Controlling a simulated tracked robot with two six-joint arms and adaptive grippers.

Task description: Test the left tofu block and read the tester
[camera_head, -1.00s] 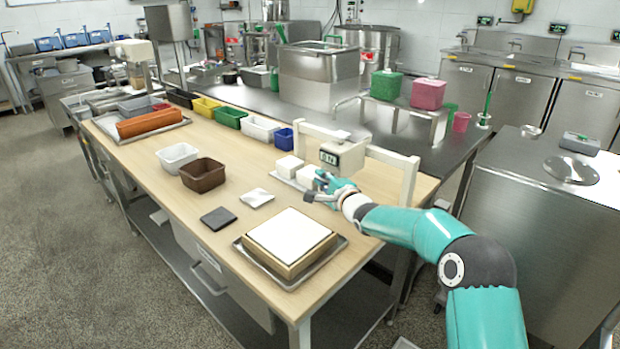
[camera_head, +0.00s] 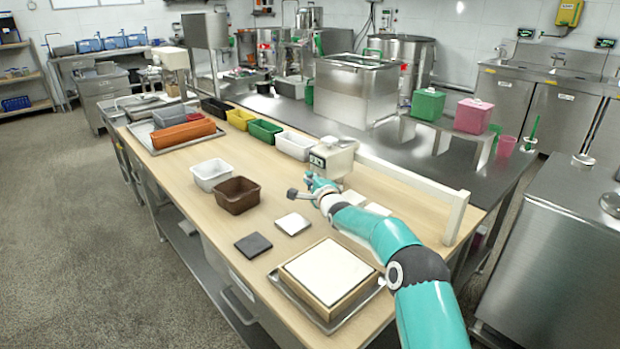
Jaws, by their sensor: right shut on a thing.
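The white tester (camera_head: 334,158) has a small dark display on its front; its digits are too small to read now. My right gripper (camera_head: 316,187) is at the tester's lower front and shut on it, though the grip itself is partly hidden by the hand. Two white tofu blocks, a left one (camera_head: 352,197) and a right one (camera_head: 378,209), show only in part behind my right forearm, to the right of the gripper. The tester is left of and above both in the picture. My left gripper is out of view.
A white rail frame (camera_head: 415,183) stands behind my right arm. A large white slab in a wooden frame (camera_head: 330,272) sits on a tray in front. A white pad (camera_head: 292,224), a dark pad (camera_head: 253,245) and a brown bin (camera_head: 237,195) lie left, with bare tabletop between.

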